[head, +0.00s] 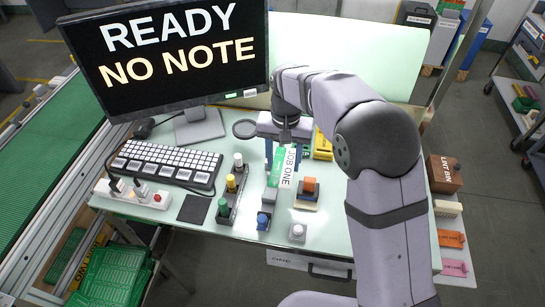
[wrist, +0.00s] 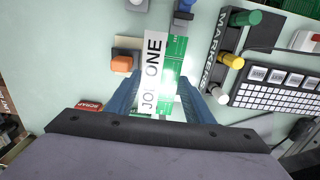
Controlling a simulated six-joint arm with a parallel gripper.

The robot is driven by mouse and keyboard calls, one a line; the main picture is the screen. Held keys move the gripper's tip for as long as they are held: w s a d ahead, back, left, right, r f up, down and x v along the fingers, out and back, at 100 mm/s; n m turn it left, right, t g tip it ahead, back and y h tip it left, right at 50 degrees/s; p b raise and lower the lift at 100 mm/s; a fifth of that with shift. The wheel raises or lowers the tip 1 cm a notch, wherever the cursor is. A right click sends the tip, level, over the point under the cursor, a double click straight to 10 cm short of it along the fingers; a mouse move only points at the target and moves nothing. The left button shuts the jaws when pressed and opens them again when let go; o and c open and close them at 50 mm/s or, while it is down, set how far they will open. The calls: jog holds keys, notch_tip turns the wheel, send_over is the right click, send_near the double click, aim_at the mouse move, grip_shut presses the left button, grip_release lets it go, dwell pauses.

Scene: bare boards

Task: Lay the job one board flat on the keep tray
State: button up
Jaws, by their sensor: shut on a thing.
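The job one board is a green circuit board (head: 275,174) with a white "JOB ONE" label; it hangs between the blue fingers of my gripper (head: 283,155), above the pale bench. In the wrist view the board (wrist: 174,62) and its label lie between the two fingers of my gripper (wrist: 158,92), which is shut on it. The board's far end is hidden by the gripper. I cannot make out the keep tray for certain; a green-marked item (head: 306,150) behind the gripper is mostly covered.
A monitor (head: 170,45) reads "READY NO NOTE". A keyboard (head: 165,163), a marker rack (head: 232,195) and button blocks, orange (head: 309,186), blue (head: 263,221) and white (head: 297,231), stand around the board. A yellow item (head: 322,146) is behind. A red "SCRAP" item (wrist: 90,107) shows in the wrist view.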

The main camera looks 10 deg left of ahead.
jog(key=shift+n+g, duration=0.3)
jog(key=shift+g, duration=0.5)
jog(key=s+d+f, duration=0.1)
jog(key=d+f, duration=0.1)
jog(key=d, duration=0.5)
jog(key=s+d+f, duration=0.2)
jog(key=d, duration=0.5)
jog(key=s+d+f, duration=0.1)
jog(key=d+f, duration=0.1)
jog(key=d, duration=0.5)
jog(key=shift+s+d+f, duration=0.25)
jog(key=shift+s+f, duration=0.05)
jog(key=shift+f, duration=0.05)
jog(key=w+a+r+n+t+p, duration=0.3)
jog(key=w+a+n, duration=0.6)
jog(key=w+n, duration=0.4)
jog(key=w+a+r+n+t+p, duration=0.3)
jog(key=w+a+n+p, duration=0.3)
jog(key=n, duration=1.6)
jog(key=shift+w+a+r+t, duration=0.3)
jog(key=shift+w+a+r, duration=0.8)
jog(key=shift+w, duration=2.5)
jog(key=shift+a+f, duration=0.3)
jog(key=shift+f+b, duration=2)
jog(key=shift+f, duration=2.15)
